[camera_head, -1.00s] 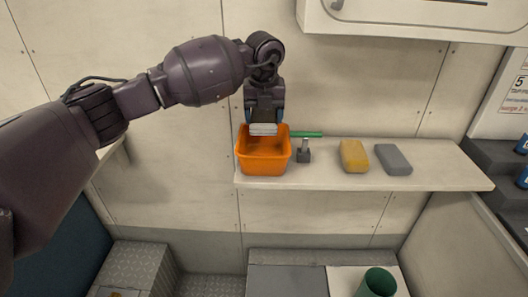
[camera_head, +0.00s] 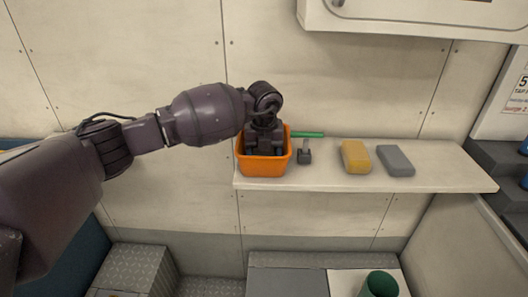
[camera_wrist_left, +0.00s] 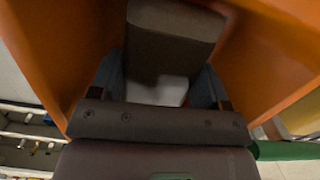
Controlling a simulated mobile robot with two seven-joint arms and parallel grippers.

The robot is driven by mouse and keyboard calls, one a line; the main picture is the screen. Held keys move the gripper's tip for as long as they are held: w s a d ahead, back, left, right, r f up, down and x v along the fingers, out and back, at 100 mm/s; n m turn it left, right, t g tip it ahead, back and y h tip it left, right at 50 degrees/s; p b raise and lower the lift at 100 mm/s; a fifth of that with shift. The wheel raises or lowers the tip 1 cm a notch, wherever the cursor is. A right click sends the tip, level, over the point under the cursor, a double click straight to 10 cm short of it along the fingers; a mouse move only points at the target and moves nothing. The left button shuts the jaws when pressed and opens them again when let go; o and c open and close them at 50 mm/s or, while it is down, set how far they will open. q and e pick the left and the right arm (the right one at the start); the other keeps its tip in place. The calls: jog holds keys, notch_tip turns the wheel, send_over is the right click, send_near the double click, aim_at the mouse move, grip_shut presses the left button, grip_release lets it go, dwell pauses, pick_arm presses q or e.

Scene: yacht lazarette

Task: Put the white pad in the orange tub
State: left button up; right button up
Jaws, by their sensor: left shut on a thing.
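The orange tub (camera_head: 264,169) stands on the left end of the pale shelf. My left gripper (camera_head: 264,148) points down inside the tub, its fingertips hidden by the tub's front wall. In the left wrist view, the tub's orange walls (camera_wrist_left: 45,60) rise on both sides of the gripper. The white pad (camera_wrist_left: 160,93) is between the fingers there, partly lit and mostly in dark shade. My left gripper is shut on it. The pad is hidden in the head view, and I cannot tell whether it touches the tub floor. My right gripper is not in view.
A yellow block (camera_head: 355,156) and a grey block (camera_head: 395,160) lie farther right on the shelf (camera_head: 440,180). A wall cabinet (camera_head: 410,18) hangs above. A green cup (camera_head: 379,284) stands below.

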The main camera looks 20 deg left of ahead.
aim_at(264, 154)
pick_arm(q)
jog(key=o, duration=0.6)
jog(key=shift+o, duration=0.2)
notch_tip(264, 154, up, 12)
jog(key=s+p, duration=0.1)
jog(key=shift+s+d, duration=0.15)
jog(key=shift+d, duration=0.1)
jog(key=shift+r, duration=0.1)
jog(key=shift+s, duration=0.1)
